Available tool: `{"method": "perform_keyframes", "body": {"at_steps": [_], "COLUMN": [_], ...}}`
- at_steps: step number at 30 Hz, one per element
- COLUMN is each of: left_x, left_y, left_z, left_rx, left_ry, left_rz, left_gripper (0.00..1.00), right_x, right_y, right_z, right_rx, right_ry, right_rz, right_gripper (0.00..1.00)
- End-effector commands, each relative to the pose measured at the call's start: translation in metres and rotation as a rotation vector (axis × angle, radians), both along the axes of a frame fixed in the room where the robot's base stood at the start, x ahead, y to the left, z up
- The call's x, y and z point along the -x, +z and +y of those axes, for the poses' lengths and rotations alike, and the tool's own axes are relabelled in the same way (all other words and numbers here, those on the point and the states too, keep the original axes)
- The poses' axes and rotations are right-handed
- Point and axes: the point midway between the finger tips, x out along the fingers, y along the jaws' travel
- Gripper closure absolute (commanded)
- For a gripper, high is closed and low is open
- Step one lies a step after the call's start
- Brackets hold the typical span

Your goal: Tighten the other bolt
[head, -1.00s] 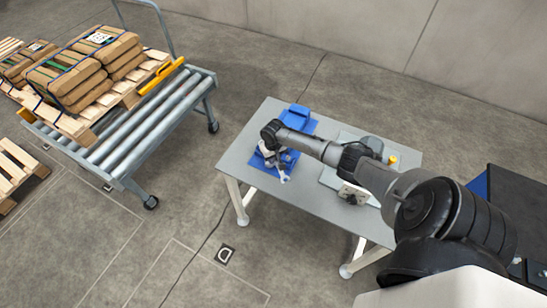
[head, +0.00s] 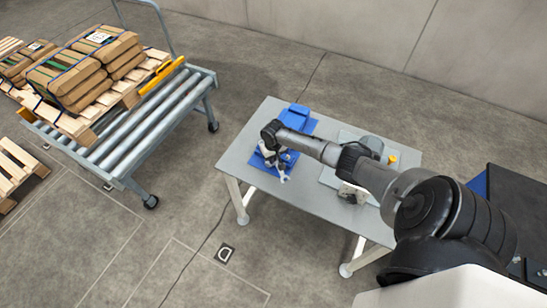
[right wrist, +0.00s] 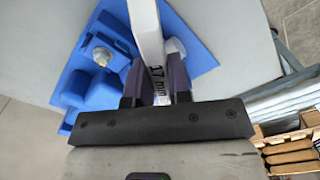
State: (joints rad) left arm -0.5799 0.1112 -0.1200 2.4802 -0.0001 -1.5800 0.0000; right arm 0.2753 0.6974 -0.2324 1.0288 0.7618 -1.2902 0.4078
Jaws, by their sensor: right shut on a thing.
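My right gripper (head: 275,160) is over the blue tray (head: 302,127) on the left part of the grey table. In the right wrist view, the two dark fingers of this gripper (right wrist: 156,80) are shut on a pale wrench (right wrist: 146,25) marked 17 mm. The blue tray (right wrist: 84,88) lies below, with a round metal piece (right wrist: 103,56) in a recess. In the head view a grey machine (head: 371,143) stands on a plate on the right of the table, partly hidden by my arm. I cannot make out any bolt. My left gripper is not in view.
The grey table (head: 235,172) has bare room at its front left. A roller cart (head: 150,130) with a pallet of brown sacks (head: 85,75) stands to the left. A small yellow part (head: 392,159) is beside the machine. Open floor lies between cart and table.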

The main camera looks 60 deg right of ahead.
Motion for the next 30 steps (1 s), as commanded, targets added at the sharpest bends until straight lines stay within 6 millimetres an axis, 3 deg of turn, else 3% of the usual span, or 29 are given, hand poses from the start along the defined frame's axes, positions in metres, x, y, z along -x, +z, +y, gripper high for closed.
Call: {"method": "perform_keyframes", "body": {"at_steps": [30], "left_x": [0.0], "left_y": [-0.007], "left_z": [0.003], "left_rx": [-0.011], "left_ry": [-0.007], "left_rz": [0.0], "left_gripper": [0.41], "right_x": [0.0], "right_y": [-0.012], "right_z": [0.0], "right_rx": [0.0], "right_ry": [0.0], "right_rz": [-0.001], "right_gripper": [1.0]}}
